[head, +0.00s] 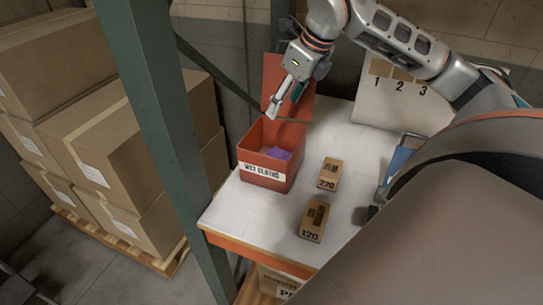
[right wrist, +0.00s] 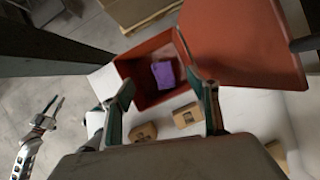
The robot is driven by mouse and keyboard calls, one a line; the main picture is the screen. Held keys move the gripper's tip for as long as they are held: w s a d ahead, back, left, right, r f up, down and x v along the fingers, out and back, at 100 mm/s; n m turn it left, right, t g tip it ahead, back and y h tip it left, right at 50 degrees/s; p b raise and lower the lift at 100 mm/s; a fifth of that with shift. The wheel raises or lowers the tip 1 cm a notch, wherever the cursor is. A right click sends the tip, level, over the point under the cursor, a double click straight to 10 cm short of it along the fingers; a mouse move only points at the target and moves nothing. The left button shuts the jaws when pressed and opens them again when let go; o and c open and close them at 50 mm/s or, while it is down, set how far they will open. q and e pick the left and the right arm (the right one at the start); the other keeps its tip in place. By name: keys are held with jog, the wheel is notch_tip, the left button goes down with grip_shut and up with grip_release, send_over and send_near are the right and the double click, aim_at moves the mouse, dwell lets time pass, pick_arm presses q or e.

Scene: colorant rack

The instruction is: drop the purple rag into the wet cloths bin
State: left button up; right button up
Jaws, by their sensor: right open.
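The purple rag (head: 278,153) lies inside the red wet cloths bin (head: 250,155), whose lid (head: 272,77) stands open at the back. In the right wrist view the rag (right wrist: 163,74) rests on the bin's floor, apart from my fingers. My right gripper (head: 283,101) is above the bin, open and empty, with the bin's opening between its fingers in the right wrist view (right wrist: 160,88). My left gripper (right wrist: 54,101) shows only in the right wrist view, off to the left over the floor; its fingers are apart and empty.
Two small cartons, marked 220 (head: 329,173) and 120 (head: 314,220), stand on the white shelf (head: 240,213) to the right of the bin. A green post (head: 165,120) rises at the shelf's left. Stacked boxes (head: 95,150) stand beyond it. A numbered panel (head: 400,100) stands behind.

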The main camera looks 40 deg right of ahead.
jog(key=v, duration=0.8)
jog(key=shift+s, duration=0.15)
jog(key=shift+r, duration=0.15)
